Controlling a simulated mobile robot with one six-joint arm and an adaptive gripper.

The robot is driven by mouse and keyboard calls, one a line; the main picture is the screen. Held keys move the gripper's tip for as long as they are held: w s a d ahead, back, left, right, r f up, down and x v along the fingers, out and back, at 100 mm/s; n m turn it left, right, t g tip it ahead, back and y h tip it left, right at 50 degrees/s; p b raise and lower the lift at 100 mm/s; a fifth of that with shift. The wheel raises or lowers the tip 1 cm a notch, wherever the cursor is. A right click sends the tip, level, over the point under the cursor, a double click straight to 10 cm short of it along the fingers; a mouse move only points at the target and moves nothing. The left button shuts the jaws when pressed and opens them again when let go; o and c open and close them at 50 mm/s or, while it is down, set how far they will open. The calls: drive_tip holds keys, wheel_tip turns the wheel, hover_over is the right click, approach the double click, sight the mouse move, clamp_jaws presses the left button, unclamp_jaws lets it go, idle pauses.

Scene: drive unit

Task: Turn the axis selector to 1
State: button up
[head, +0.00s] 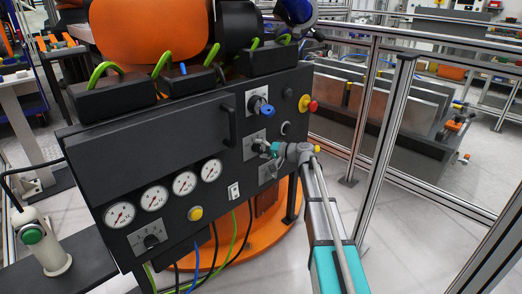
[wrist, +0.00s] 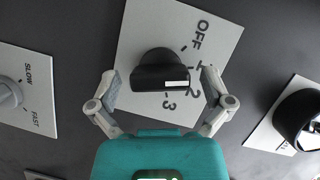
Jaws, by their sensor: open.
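The axis selector is a black knob (wrist: 158,72) on a pale plate (wrist: 140,40) marked OFF, 1, 2 and 3 in the wrist view. Its white mark lies on the right part of its bar and points right, seemingly toward the 2. My gripper (wrist: 161,84) is open, one finger on each side of the knob, with gaps visible beside the bar. Depth to the knob is hard to judge. In the head view my gripper (head: 275,149) is at the panel's right side, in front of the selector plate (head: 253,138), and partly hides it.
A SLOW/FAST plate (wrist: 39,88) is at left in the wrist view, and another black knob (wrist: 298,118) at right. On the panel are a blue-handled switch (head: 264,109), a red button (head: 312,106), a bar handle (head: 229,124) and several gauges (head: 184,183). A metal fence post (head: 385,145) stands right.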

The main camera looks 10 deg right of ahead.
drive_tip(key=n+p, duration=0.1)
drive_tip(key=n+h+p, duration=0.1)
drive_tip(key=n, duration=0.1)
drive_tip(key=shift+r+h, duration=0.2)
drive_tip(key=shift+h, duration=0.1)
drive_tip(key=n+h+p, duration=0.2)
drive_tip(key=n, duration=0.1)
drive_tip(key=shift+s+t, duration=0.15)
drive_tip(key=shift+t, duration=0.15)
drive_tip(key=p+v, duration=0.5)
drive_tip(key=v, duration=0.8)
drive_tip(key=s+a+r+g+h+p, duration=0.3)
drive_tip(key=s+r+p, duration=0.1)
drive_tip(key=s+p, duration=0.5)
drive_tip(key=s+a+r+m+g+h+p, duration=0.1)
drive_tip(key=s+a+r+g+h+p, duration=0.1)
drive_tip(key=s+p, duration=0.7)
drive_tip(key=shift+s+a+r+g+h+p, duration=0.3)
drive_tip(key=shift+a+r+g+h, duration=0.15)
drive_tip(key=shift+r+g, duration=0.75)
